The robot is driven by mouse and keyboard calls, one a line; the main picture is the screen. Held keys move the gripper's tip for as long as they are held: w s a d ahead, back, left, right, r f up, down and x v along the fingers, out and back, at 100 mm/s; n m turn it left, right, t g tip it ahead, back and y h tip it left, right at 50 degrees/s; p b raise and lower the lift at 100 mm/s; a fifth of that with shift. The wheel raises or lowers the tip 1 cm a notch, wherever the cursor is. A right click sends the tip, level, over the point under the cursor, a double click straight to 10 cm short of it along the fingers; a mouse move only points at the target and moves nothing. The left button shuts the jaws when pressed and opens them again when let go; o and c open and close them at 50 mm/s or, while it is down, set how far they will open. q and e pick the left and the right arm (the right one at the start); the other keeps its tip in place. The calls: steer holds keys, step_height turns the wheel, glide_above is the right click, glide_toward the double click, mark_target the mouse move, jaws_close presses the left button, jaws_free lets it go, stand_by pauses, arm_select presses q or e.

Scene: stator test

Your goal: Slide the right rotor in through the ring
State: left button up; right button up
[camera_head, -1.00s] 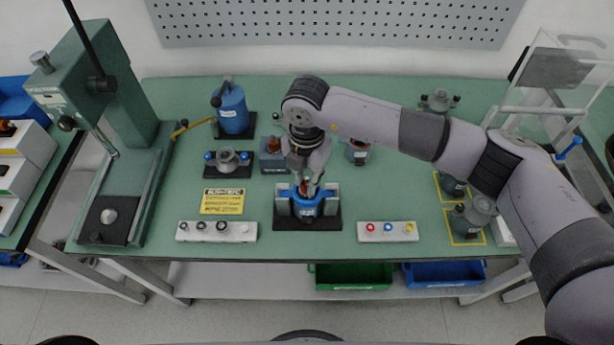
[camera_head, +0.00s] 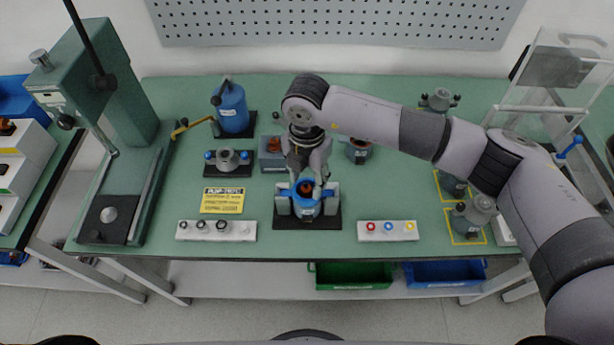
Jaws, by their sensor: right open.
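A blue ring (camera_head: 307,208) stands upright in a black-based fixture (camera_head: 308,224) with pale side blocks, at the front middle of the table. A copper-orange rotor (camera_head: 306,187) shows inside the ring's opening; how deep it sits I cannot tell. My right gripper (camera_head: 307,179) is just above the ring, pointing down. Its fingers are open, spread to either side of the rotor, and partly cover the ring's back rim. My left gripper is not in view.
A grey block with a copper part (camera_head: 272,160) and a stator with a copper inside (camera_head: 357,151) stand behind the fixture. A green press (camera_head: 120,170) stands left.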

step_height(320, 180, up, 12)
stand_by(0.4)
steer(key=shift+a+f, duration=0.1)
steer(key=shift+f, duration=0.05)
stand_by(0.5)
